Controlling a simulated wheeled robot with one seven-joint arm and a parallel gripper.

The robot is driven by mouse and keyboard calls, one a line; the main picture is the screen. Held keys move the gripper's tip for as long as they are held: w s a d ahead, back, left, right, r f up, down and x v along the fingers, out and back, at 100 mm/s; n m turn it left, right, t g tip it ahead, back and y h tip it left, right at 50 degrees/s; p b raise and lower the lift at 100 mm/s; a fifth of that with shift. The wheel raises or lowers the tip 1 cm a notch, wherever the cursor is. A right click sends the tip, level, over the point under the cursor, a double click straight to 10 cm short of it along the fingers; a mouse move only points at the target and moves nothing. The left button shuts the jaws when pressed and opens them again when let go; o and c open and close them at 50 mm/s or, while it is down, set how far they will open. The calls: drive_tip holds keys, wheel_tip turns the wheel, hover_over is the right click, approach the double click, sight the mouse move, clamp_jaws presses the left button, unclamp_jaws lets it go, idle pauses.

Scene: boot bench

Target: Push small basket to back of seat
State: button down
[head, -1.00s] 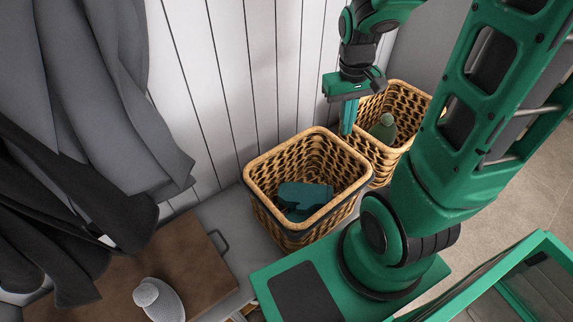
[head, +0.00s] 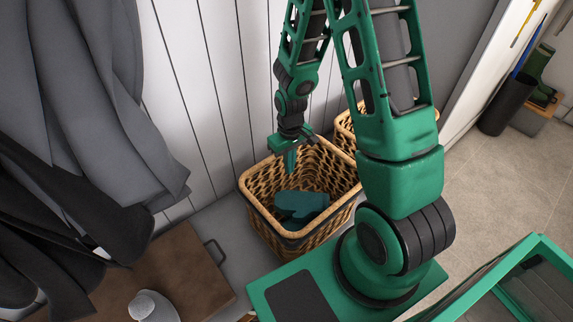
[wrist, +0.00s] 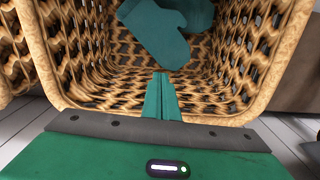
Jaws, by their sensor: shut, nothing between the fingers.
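A woven wicker basket (head: 262,213) with a dark band stands on the grey bench seat, near the white panelled wall. A pair of teal mittens (head: 300,204) lies in it; they also show in the wrist view (wrist: 160,38). A second wicker basket (head: 345,130) stands to its right, mostly hidden behind my arm. I cannot tell which is the small one. In the wrist view the fingers (wrist: 161,82) overlap the basket's opening; contact is unclear.
A brown board or case (head: 175,275) with a dark handle lies on the left, with a pale rounded object (head: 150,305) at its front. Grey and black coats (head: 80,120) hang at left. A dark bin (head: 505,105) stands on the floor far right.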

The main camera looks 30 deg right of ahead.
sight(283, 173)
wheel_tip(283, 173, down, 8)
drive_tip(key=shift+r, duration=0.15)
drive_tip(key=w, duration=0.3)
drive_tip(key=shift+a, duration=0.2)
drive_tip(key=shift+w+a, duration=0.1)
drive_tip(key=shift+w, duration=0.35)
